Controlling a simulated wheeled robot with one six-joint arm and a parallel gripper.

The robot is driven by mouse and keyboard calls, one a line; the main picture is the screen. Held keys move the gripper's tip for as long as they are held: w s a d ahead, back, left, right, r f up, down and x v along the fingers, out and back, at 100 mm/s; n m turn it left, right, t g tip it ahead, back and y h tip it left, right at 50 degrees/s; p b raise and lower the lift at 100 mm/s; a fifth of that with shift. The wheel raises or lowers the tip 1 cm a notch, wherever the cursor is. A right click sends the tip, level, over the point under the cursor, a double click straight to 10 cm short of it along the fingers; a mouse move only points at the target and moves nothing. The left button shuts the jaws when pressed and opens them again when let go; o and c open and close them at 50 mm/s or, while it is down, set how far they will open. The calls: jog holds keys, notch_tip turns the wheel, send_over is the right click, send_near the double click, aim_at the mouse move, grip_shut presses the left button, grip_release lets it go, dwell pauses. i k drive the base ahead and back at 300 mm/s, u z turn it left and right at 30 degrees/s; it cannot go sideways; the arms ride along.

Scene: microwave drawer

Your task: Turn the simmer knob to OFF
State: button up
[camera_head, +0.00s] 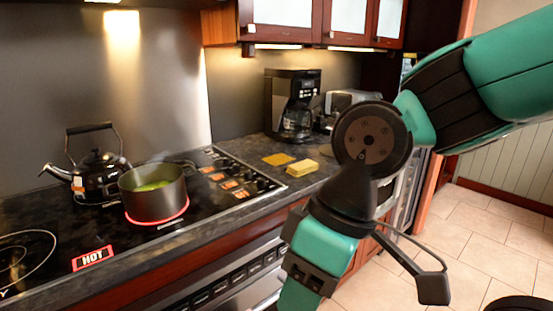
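The cooktop's control strip (240,178) runs along its right side, with several small dark knobs (262,183) and orange-lit labels (229,184). The labels are too small to read, so I cannot tell which knob is the simmer knob or how it is set. My gripper (370,282) hangs in front of the counter, to the right of and nearer than the knobs. One black finger is spread out to the right; the other side is partly covered by teal and black parts. It holds nothing that I can see and is apart from the knobs.
A pot (152,191) of green liquid sits on a glowing red burner, beside a black kettle (97,174). A red HOT sign (92,257) is lit at the front. Yellow sponges (301,166) and a coffee maker (291,104) stand right of the knobs.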

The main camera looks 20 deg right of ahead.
aim_at(247, 174)
jog(key=z, duration=0.05)
jog(key=i, duration=1.25)
jog(key=u, duration=0.2)
